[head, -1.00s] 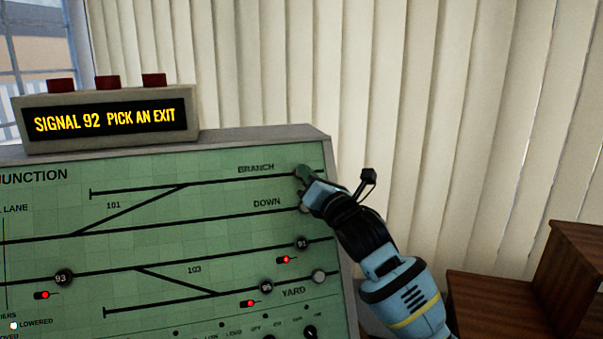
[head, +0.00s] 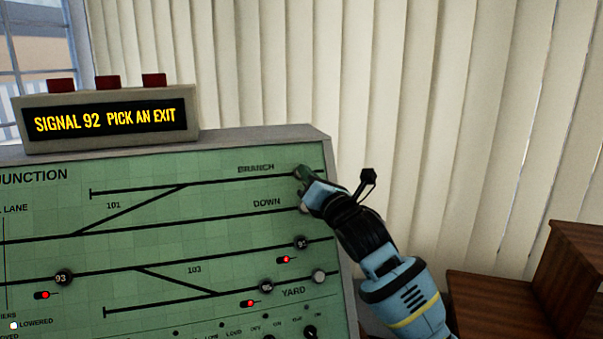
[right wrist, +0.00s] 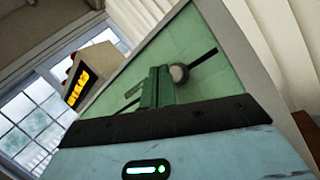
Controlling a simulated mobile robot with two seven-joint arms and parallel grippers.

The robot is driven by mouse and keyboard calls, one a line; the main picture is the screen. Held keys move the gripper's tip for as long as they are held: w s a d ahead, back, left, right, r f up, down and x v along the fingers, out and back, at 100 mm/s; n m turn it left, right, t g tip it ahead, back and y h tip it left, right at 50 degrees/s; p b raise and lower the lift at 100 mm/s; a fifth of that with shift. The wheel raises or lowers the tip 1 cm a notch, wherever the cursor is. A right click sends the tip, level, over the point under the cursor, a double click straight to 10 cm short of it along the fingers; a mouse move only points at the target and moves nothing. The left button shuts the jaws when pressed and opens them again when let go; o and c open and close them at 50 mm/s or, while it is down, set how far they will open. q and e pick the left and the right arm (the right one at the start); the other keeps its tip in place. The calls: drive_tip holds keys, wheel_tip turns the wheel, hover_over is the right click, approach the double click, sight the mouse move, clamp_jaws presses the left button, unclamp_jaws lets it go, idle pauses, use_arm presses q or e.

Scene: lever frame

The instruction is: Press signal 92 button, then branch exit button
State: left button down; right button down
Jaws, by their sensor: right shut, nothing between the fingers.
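The green signal panel (head: 150,235) fills the lower left of the head view. Its display (head: 105,120) reads "SIGNAL 92 PICK AN EXIT". My right gripper (head: 302,174) is shut and empty, with its tips at the right end of the BRANCH line. The branch exit button is hidden behind the fingers in the head view. In the right wrist view the shut fingers (right wrist: 157,85) reach toward the panel, beside a round grey button (right wrist: 179,73). I cannot tell whether the tips touch a button. The signal 92 button is not visible. My left gripper is out of view.
Buttons 91 (head: 301,243), 95 (head: 266,286) and 93 (head: 63,277) sit lower on the panel, near red lights. A pale YARD button (head: 319,276) is at the right edge. Wooden furniture (head: 500,300) stands at the right. Blinds (head: 450,100) hang behind.

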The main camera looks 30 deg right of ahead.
drive_tip(key=shift+w, duration=0.15)
drive_tip(key=shift+w+d+f, duration=0.1)
drive_tip(key=shift+w+f, duration=0.1)
